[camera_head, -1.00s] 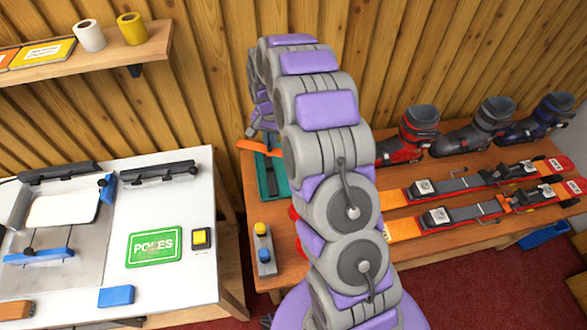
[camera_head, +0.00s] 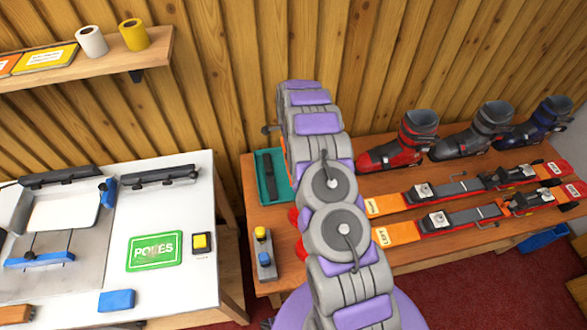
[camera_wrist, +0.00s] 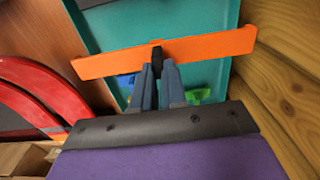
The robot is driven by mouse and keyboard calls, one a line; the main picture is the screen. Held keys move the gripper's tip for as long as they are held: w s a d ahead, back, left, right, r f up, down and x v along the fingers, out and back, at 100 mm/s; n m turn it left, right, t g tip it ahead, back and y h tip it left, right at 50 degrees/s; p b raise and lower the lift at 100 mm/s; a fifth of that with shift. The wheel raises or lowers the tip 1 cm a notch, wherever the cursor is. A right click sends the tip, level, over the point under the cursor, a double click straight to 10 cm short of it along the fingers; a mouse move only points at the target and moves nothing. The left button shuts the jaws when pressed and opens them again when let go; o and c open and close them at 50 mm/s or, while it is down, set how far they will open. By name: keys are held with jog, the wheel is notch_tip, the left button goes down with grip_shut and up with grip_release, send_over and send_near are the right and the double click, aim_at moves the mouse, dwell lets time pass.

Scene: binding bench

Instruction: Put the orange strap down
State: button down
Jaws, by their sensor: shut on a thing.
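The orange strap (camera_wrist: 205,45) shows in the wrist view, held crosswise in my gripper (camera_wrist: 158,66), which is shut on its middle. The strap's two ends stick out left and right of the fingers. Behind the strap in the wrist view is a teal tray (camera_wrist: 190,18); I cannot tell how far the strap is from it. In the head view the teal tray (camera_head: 282,164) lies on the wooden bench with a black strap (camera_head: 269,177) in it.
Red skis (camera_head: 455,218) lie right of my arm, with ski boots (camera_head: 415,140) behind them. A small button box (camera_head: 264,252) stands in front of the tray. A white table (camera_head: 185,215) is on the left. The wooden wall (camera_wrist: 275,90) is close at right in the wrist view.

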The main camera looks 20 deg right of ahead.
notch_tip(320, 180, down, 9)
jog(key=shift+r+b, duration=0.15)
jog(key=shift+b, duration=0.35)
jog(key=shift+r, duration=0.1)
jog(key=c, duration=1.2)
grip_release()
